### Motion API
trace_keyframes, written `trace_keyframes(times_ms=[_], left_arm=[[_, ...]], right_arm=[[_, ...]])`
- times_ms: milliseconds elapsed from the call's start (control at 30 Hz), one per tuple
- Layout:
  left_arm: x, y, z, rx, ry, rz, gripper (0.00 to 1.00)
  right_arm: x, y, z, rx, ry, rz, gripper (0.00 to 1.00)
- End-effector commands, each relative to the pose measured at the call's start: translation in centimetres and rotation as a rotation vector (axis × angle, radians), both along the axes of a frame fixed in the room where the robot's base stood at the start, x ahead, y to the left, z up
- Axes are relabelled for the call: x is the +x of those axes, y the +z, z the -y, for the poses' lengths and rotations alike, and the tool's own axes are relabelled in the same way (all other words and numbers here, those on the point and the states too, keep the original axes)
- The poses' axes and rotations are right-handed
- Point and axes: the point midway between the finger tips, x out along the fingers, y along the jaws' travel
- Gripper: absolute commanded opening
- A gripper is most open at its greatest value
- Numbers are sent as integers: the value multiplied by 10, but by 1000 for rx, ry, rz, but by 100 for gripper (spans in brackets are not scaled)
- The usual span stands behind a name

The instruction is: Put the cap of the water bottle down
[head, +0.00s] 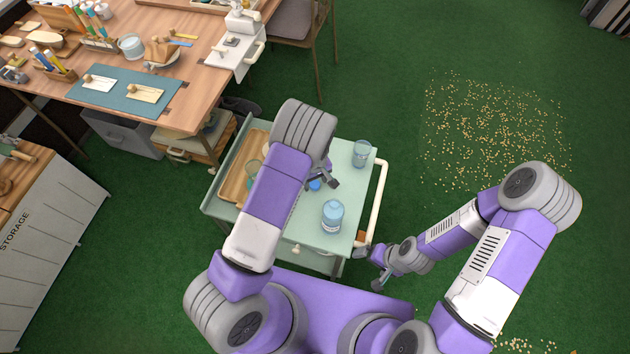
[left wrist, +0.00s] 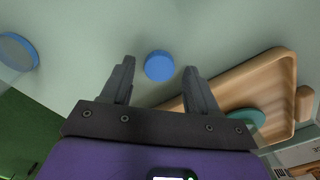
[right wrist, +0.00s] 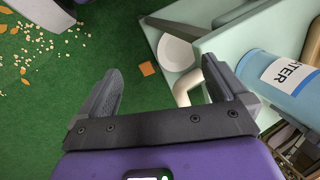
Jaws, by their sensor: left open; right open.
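The blue cap (head: 315,184) lies on the pale green cart top (head: 335,160), near its middle. In the left wrist view the round cap (left wrist: 159,66) sits between and just beyond the open fingertips of my left gripper (left wrist: 155,75), apart from both. In the head view my left gripper (head: 327,183) is over the cart, partly hidden by its arm. The blue water bottle (head: 332,215) stands upright near the cart's front right; its label shows in the right wrist view (right wrist: 290,80). My right gripper (right wrist: 160,90) is open and empty, beside the cart's right side.
A wooden tray (head: 233,180) lies on the cart's left, with a teal round thing (left wrist: 245,118) in it. A clear glass (head: 362,152) stands at the back right. A white handle (head: 378,200) runs along the right edge. A workbench (head: 190,75) stands behind left.

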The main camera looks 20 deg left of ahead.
Motion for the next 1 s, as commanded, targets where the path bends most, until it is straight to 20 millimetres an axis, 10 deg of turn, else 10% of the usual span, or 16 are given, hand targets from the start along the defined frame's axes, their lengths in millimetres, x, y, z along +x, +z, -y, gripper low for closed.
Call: trace_keyframes(times_ms=[567,767,1000], left_arm=[[0,105,0,0,0,1,60],[-37,72,-14,-23,-56,-35,60],[-150,12,-4,-182,-302,-28,60]], right_arm=[[0,39,0,0,0,0,100],[0,40,0,0,0,0,100],[0,40,0,0,0,0,100]])
